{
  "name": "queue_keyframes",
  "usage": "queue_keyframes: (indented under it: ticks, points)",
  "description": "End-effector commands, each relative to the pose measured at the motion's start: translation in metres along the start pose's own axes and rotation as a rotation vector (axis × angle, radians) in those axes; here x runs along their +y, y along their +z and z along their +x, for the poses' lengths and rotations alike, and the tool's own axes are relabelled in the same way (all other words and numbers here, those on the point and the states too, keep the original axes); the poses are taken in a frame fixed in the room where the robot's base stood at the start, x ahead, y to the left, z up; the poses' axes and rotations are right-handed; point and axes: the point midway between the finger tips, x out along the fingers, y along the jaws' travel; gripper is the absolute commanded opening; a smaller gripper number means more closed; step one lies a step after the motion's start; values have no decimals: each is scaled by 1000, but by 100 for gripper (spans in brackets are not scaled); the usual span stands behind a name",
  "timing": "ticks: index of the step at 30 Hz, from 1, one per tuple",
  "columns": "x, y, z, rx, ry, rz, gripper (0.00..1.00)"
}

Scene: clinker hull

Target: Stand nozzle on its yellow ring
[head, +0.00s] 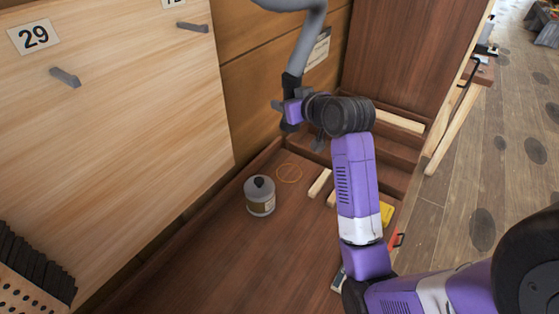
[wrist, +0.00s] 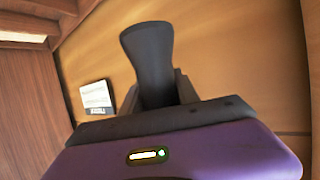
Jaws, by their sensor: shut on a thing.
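My gripper (head: 291,105) is raised in front of the wooden wall, above and beyond the yellow ring. It is shut on the nozzle (head: 292,82), a dark grey piece with a grey curved tube running up from it to the top edge of the head view. In the wrist view the nozzle (wrist: 148,50) stands up between the dark fingers (wrist: 157,92), with a wider rounded end. The thin yellow ring (head: 289,173) lies flat and empty on the brown floor. Part of the grip is hidden by my gripper body.
A grey can with a dark top (head: 259,196) stands just left of the ring. Pale wood blocks (head: 319,183) lie to its right, with a yellow item (head: 386,213) farther right. A pale panel marked 29 (head: 120,90) stands at left.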

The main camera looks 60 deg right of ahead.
Motion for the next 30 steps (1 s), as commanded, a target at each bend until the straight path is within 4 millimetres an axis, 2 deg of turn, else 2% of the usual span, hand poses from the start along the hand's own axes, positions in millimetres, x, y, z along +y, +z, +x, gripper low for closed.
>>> queue_keyframes:
  ticks: [3, 15, 23, 30]
  points:
    - [0, 29, 11, -8, -1, 3, 0]
    - [0, 113, 46, -4, 0, 3, 0]
    - [0, 133, 55, 0, 0, 1, 0]
    - [0, 164, 67, -2, 0, 2, 0]
